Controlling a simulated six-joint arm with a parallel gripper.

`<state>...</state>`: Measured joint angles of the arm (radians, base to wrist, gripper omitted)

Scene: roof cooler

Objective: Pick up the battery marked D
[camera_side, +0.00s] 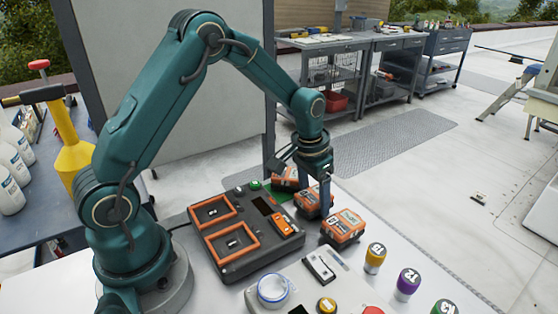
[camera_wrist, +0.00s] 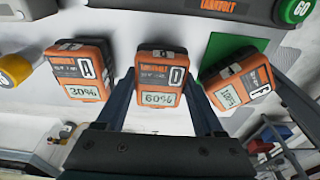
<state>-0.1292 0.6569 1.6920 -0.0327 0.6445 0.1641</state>
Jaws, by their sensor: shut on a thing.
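Three orange-and-black batteries stand in a row. The middle one, the battery marked D (camera_wrist: 161,74), reads 60% in the wrist view; it is the middle battery (camera_side: 308,203) in the side view. My gripper (camera_wrist: 160,92) has a finger on each side of it and is shut on it. I cannot tell whether it is clear of the table. The battery marked A (camera_wrist: 76,70), reading 30%, is at its left in the wrist view. Another battery (camera_wrist: 238,83), turned at an angle, is at its right, by a green pad (camera_wrist: 238,50); its letter is hard to read.
A dark charger (camera_side: 250,262) with orange-framed bays lies left of the batteries in the side view. Yellow (camera_side: 375,257), purple (camera_side: 407,284) and green (camera_side: 445,307) numbered cylinders stand at front right. A white cup-like item (camera_side: 272,290) is at the front.

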